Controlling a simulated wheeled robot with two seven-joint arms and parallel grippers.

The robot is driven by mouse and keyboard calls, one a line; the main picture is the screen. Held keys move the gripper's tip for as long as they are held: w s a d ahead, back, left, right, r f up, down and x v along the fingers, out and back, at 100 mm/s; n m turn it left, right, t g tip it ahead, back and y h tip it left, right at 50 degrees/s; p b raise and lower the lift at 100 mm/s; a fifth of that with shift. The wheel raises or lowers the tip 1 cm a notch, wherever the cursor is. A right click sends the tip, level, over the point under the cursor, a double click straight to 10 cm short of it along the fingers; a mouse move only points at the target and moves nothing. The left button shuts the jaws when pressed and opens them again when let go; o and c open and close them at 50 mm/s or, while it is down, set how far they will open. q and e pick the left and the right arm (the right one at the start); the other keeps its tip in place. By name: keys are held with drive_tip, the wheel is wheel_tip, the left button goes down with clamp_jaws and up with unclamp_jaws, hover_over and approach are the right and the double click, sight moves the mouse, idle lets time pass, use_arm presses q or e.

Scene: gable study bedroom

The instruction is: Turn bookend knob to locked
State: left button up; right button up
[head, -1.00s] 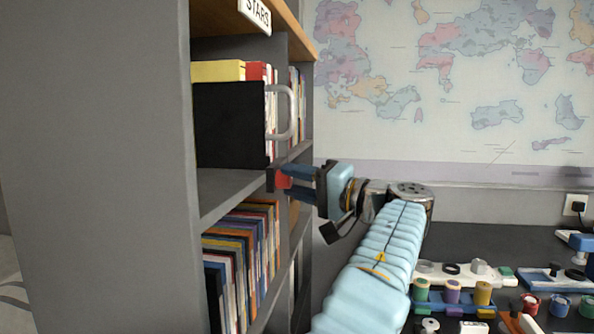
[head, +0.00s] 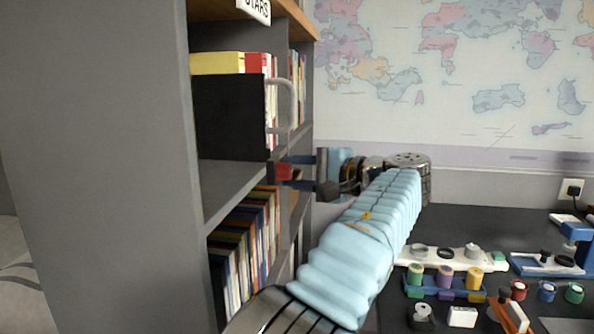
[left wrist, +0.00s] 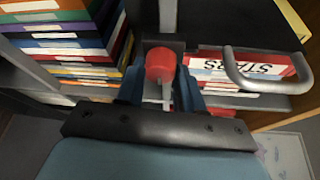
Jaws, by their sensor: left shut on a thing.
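The red bookend knob (head: 284,172) sits at the shelf's front edge, below the black bookend panel (head: 230,118). The knob also shows in the left wrist view (left wrist: 160,64), with a pale stem under it and a grey metal plate behind. My left gripper (head: 290,171) reaches in from the right and is shut on the knob, with one blue finger on each side in the left wrist view (left wrist: 160,88). The knob's lock marks cannot be made out. My right gripper is in neither view.
A silver loop handle (head: 288,103) sticks out from the shelf just above my gripper. Yellow, red and white books (head: 218,63) stand behind the panel. Colourful books (head: 245,245) fill the shelf below. A dark desk (head: 475,205) with several small parts lies at right.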

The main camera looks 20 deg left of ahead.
use_arm(q)
drive_tip(key=o, duration=1)
drive_tip(key=shift+o, duration=0.2)
drive_tip(key=s+d+r, duration=0.1)
drive_tip(key=s+d, duration=0.1)
drive_tip(key=d, duration=1.1)
drive_tip(key=shift+d+r, duration=0.2)
drive_tip(key=shift+d, duration=0.05)
